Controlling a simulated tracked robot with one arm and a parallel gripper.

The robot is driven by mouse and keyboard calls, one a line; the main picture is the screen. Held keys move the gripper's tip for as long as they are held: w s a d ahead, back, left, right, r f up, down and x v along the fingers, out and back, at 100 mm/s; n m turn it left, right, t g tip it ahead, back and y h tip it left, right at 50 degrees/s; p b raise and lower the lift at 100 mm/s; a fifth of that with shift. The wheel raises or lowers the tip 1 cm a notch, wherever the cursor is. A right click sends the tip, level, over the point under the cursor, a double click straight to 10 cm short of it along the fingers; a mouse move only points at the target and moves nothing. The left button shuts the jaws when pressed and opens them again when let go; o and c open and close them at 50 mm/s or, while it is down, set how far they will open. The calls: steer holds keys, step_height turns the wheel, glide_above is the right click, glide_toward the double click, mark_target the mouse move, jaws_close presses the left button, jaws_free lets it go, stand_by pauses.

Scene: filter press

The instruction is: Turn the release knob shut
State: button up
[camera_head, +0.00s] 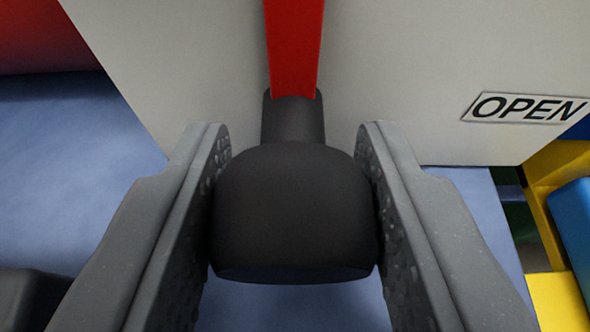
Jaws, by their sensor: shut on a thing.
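The release knob (295,210) is a black rounded knob with a narrower black neck, in the middle of the view. A red bar (294,45) runs up from its neck to the top edge, in front of a pale panel. My gripper (288,150) has one grey textured finger on each side of the knob, and both press against its sides. It is shut on the knob. The knob's far side is hidden.
A label reading "OPEN" (525,108) is on the pale panel (420,60) at the right. Yellow (562,300) and blue (577,235) parts stand at the right edge. A red rounded part (40,35) is at the upper left. A blue-grey surface (75,170) lies below.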

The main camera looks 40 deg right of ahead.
steer(key=shift+w+a+r, duration=0.1)
steer(key=shift+a+r, duration=0.05)
steer(key=shift+a, duration=0.05)
steer(key=o, duration=1)
steer(key=shift+f+b+v, duration=0.2)
steer(key=shift+b+v, duration=0.65)
steer(key=shift+v, duration=6)
